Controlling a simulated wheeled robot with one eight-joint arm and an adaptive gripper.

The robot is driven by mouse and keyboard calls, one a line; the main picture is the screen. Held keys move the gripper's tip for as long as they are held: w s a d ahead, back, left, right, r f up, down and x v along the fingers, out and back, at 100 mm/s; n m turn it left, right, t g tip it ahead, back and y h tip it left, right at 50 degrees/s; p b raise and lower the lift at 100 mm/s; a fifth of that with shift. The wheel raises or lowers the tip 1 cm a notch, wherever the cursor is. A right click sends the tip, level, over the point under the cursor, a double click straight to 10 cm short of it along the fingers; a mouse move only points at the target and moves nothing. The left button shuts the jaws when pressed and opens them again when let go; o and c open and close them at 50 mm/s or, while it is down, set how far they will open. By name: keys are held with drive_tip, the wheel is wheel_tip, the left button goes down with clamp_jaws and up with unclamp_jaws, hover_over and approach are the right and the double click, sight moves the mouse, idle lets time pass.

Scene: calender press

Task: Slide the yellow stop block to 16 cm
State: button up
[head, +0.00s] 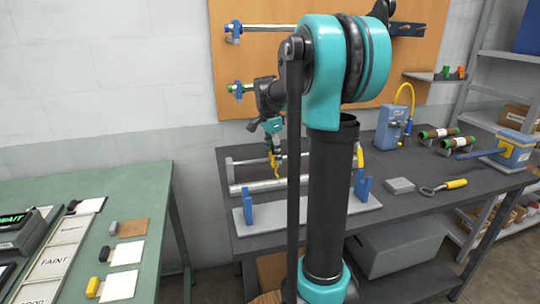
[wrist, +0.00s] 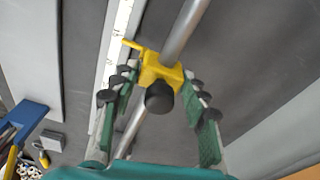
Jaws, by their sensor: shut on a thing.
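The yellow stop block (wrist: 160,72) sits around a silver rod (wrist: 184,32) in the wrist view, with a black knob on its near side and a thin yellow pointer reaching left toward a white scale (wrist: 114,45). The scale's figures are too small to read. My gripper (wrist: 161,88) has its green fingers on both sides of the block and is shut on it. In the head view the block (head: 273,160) is a small yellow patch under my gripper (head: 272,146), at the rod on the dark bench; my arm hides the rod's right part.
A pale plate (head: 308,212) with blue uprights (head: 248,209) lies in front of the rod. A grey block (head: 399,185) and a yellow-handled tool (head: 451,185) lie to the right. A blue-grey device (head: 391,128) stands behind. A green bench (head: 151,200) is at left.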

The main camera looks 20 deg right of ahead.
drive_tip(key=shift+w+d, duration=0.15)
drive_tip(key=shift+d, duration=0.2)
drive_tip(key=o, duration=1.3)
